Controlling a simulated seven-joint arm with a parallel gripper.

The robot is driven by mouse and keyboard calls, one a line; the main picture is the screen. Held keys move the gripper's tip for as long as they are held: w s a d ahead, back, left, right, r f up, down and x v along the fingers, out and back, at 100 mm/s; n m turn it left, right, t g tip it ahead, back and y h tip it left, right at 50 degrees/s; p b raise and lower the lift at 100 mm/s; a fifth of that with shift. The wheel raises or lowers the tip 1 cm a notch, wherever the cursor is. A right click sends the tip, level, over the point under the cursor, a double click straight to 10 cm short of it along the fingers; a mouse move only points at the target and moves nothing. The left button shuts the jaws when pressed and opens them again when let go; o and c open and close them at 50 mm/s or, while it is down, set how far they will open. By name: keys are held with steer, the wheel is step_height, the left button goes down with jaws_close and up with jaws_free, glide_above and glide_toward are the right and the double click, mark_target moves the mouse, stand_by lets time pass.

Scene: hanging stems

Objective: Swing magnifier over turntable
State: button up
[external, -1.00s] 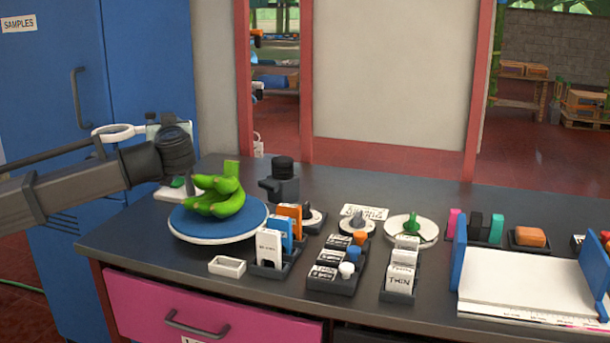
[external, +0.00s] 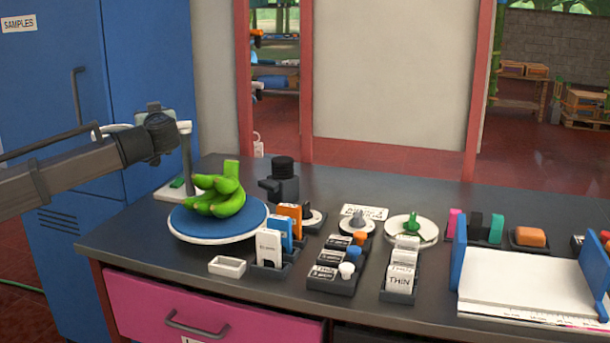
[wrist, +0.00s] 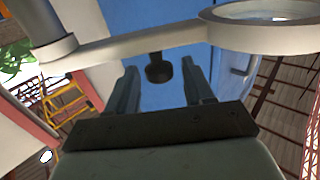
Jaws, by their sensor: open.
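The magnifier has a pale ring (external: 117,129), a grey post (external: 187,155) and a base at the back left of the bench. Its ring is partly hidden behind my arm and lies left of the turntable. The wrist view shows the magnifier's arm (wrist: 135,45) running across from post to ring (wrist: 270,22). My gripper (wrist: 163,82) is open, with its fingers just below that arm in the picture; contact cannot be told. In the external view my gripper (external: 160,135) hides its own fingertips. The blue-topped turntable (external: 185,226) carries green bananas (external: 220,197).
A dark knob-like part (wrist: 158,69) shows between my fingers. A black device (external: 283,183) stands behind the turntable's right side. Card racks (external: 270,250) and a small white tray (external: 227,266) stand in front. A blue cabinet (external: 150,70) is behind my arm.

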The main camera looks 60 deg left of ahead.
steer(key=shift+a, duration=0.75)
jaws_close()
